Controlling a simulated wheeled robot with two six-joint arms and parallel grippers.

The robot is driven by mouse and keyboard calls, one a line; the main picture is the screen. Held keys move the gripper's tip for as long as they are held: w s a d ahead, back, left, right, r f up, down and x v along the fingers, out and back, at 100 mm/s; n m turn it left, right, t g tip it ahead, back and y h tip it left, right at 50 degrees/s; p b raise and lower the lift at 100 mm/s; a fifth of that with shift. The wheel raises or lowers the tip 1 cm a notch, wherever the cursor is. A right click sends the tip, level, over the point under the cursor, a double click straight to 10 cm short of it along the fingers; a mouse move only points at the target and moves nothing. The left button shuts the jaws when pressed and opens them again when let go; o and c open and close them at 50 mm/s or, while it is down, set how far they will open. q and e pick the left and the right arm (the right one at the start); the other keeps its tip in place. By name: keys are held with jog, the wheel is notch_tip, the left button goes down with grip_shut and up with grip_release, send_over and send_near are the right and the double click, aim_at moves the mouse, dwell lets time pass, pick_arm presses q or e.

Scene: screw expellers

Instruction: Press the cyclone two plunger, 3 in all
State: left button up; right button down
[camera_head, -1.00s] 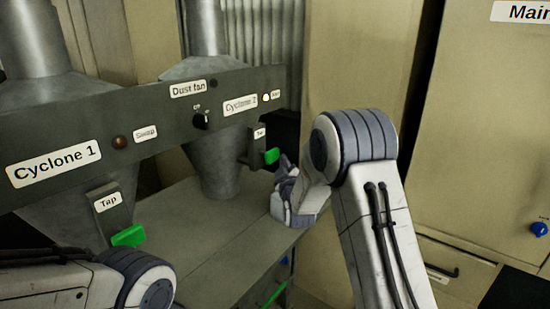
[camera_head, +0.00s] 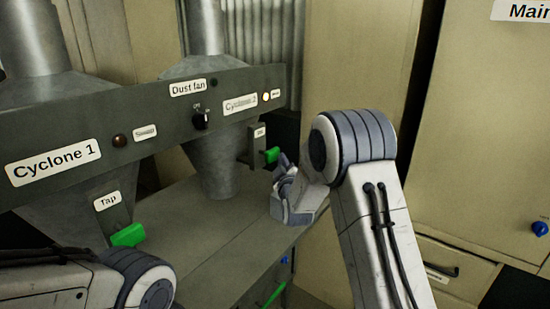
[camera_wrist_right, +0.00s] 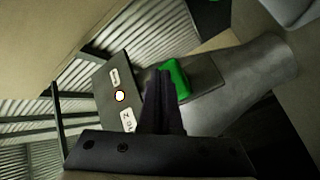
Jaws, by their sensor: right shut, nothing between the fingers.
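The cyclone two plunger is a green block (camera_head: 272,154) beside a small label plate, under the panel marked Cyclone 2 (camera_head: 240,104). In the right wrist view the green block (camera_wrist_right: 176,76) shows just past the fingertips. My right gripper (camera_head: 282,163) is close to the block on its right side in the head view. Its fingers are shut and empty, and they also show in the right wrist view (camera_wrist_right: 160,80). I cannot tell whether they touch the block. My left gripper is out of view; only part of my left arm shows.
A lit lamp (camera_head: 266,97) sits by the Cyclone 2 label. A second green block (camera_head: 128,235) is under Cyclone 1, by a Tap label (camera_head: 108,201). A dark knob (camera_head: 200,120) is mid-panel. The grey bench (camera_head: 190,235) is bare. Tall beige cabinets (camera_head: 480,150) stand at right.

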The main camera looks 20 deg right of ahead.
jog(key=shift+w+a, duration=0.85)
jog(key=shift+w, duration=0.2)
dwell(1.4)
jog(key=shift+s+d+b, duration=0.75)
jog(key=shift+s+b, duration=0.05)
jog(key=shift+s, duration=0.15)
jog(key=shift+s+d, duration=0.2)
jog(key=shift+s, duration=0.1)
jog(key=s+d+b, duration=0.1)
jog(key=s, duration=0.1)
jog(key=s+d+b, duration=0.1)
jog(key=s+d, duration=0.1)
dwell(0.3)
dwell(0.5)
